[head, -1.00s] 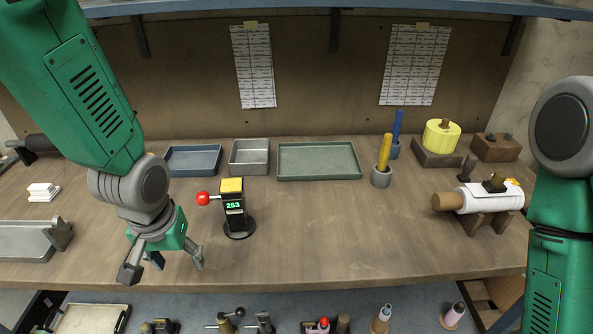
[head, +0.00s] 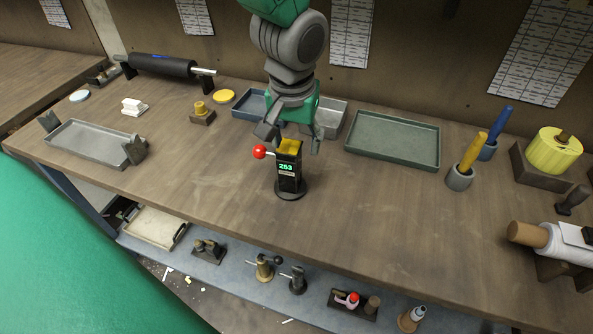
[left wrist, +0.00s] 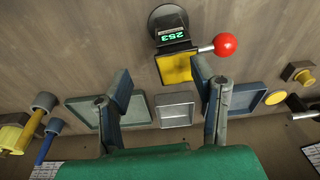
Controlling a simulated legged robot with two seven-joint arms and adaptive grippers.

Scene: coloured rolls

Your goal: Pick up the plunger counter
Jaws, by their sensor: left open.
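The plunger counter (head: 289,172) stands upright on the bench, a black post on a round base with a green 253 display, a yellow top and a red ball on a side lever. My left gripper (head: 290,137) is open above and just behind it, its fingers to either side of the yellow top as the head sees it. In the left wrist view the counter's yellow top (left wrist: 174,69) lies beyond and between the two spread fingers (left wrist: 164,88), with the red ball to the right. I cannot tell whether a finger touches it. My right gripper is not in view.
A blue tray (head: 249,104) and a grey tray (head: 330,112) sit behind the gripper, and a green tray (head: 393,139) to the right. Cups with a yellow stick (head: 472,152) and a blue stick stand further right. The bench front near the counter is clear.

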